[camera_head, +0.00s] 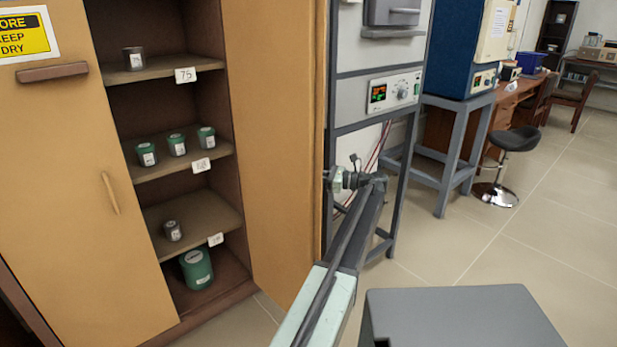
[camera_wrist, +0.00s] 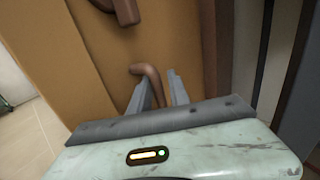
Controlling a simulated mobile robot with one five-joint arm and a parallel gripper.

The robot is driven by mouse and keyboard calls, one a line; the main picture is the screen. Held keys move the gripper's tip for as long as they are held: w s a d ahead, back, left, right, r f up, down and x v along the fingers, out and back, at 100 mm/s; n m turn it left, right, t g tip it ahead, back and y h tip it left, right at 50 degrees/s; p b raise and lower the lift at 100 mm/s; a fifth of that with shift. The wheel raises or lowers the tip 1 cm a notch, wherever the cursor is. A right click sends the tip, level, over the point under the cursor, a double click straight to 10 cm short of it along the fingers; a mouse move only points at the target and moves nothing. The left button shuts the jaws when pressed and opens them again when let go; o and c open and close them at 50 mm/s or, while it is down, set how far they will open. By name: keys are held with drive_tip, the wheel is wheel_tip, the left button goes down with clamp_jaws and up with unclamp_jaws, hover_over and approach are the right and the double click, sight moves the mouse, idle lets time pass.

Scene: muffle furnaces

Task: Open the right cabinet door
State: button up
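The right cabinet door (camera_head: 268,140) is tan and stands swung wide open, its inner face showing in the head view. Its outer face (camera_wrist: 95,60) fills much of the wrist view, with a curved brown handle (camera_wrist: 149,78) on it. My gripper (camera_head: 330,180) is at the outer side of this door, near its free edge. In the wrist view my gripper's two grey fingers (camera_wrist: 160,88) stand apart, with the lower part of the handle between them. I see a gap beside the handle. The fingertips are partly hidden behind the door edge in the head view.
The left cabinet door (camera_head: 75,190) is shut. Open shelves (camera_head: 190,215) hold green and grey jars. A furnace stand (camera_head: 345,95) is close behind my gripper. A stool (camera_head: 505,165) and blue furnace (camera_head: 465,50) stand farther right, with free floor (camera_head: 540,240) in front.

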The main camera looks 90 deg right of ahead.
drive_tip(key=v, duration=0.8)
drive_tip(key=shift+d, duration=0.1)
